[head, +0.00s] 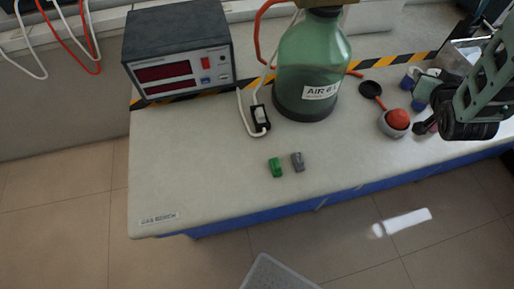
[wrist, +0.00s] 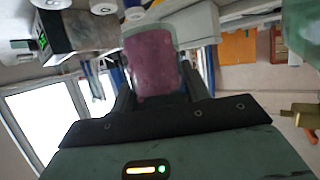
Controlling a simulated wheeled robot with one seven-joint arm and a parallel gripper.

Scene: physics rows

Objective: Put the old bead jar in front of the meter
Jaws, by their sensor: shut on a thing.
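The meter (head: 176,52) is a dark box with two red displays, at the back left of the bench in the head view. My gripper (head: 436,127) is at the right of the bench, seen partly behind my own dark wrist. In the wrist view my gripper (wrist: 158,88) is shut on a jar with pink-maroon contents (wrist: 153,58), taken to be the old bead jar. Only a small pinkish part of the jar (head: 424,127) shows in the head view; whether it touches the bench cannot be told.
The bench (head: 200,165) is clear in front of the meter. A large green bottle (head: 312,65) and a cup with a red ball (head: 396,121) stand between meter and gripper.

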